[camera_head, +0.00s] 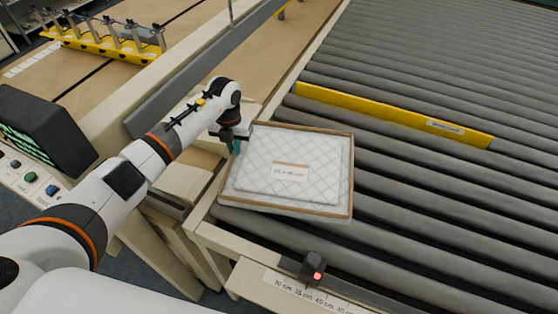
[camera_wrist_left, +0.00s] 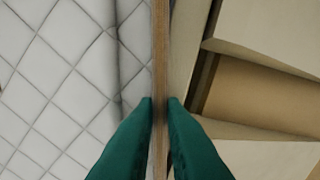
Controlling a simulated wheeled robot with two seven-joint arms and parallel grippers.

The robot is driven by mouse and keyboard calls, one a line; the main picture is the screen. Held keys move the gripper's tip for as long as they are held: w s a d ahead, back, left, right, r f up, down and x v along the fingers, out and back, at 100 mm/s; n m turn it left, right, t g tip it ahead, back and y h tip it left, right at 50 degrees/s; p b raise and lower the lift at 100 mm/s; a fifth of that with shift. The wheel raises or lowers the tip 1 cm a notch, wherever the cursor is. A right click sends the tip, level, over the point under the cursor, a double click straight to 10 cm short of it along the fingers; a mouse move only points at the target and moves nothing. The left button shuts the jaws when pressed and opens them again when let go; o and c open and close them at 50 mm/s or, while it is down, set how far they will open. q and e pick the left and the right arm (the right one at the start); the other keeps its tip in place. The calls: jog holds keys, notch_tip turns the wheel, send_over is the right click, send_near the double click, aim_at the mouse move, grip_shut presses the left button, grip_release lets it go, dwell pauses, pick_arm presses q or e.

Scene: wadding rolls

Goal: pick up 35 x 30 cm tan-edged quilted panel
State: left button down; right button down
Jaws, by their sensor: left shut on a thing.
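The white quilted panel with a tan edge (camera_head: 248,205) lies at the near left end of the grey roller conveyor. A smaller white quilted piece with a paper label (camera_head: 291,172) shows on top, inside the tan border. My left gripper (camera_head: 237,148) is at the panel's left edge, towards its far corner. In the left wrist view, its teal fingers (camera_wrist_left: 160,104) are shut on the tan edge (camera_wrist_left: 160,60), one on each side. The quilted face (camera_wrist_left: 60,80) fills the left of that view. My right gripper is not in view.
A yellow bar (camera_head: 390,114) lies across the rollers behind the panel. A black sensor with a red light (camera_head: 313,267) and a centimetre scale (camera_head: 310,292) are at the front frame. A dark box (camera_head: 45,128) and push buttons (camera_head: 30,176) are at left. Rollers to the right are clear.

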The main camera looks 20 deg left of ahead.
pick_arm(q)
notch_tip(320, 180, up, 10)
jog(key=p, duration=0.6)
jog(key=shift+p, duration=0.35)
dwell(0.9)
jog(key=shift+s+f, duration=0.1)
dwell(0.4)
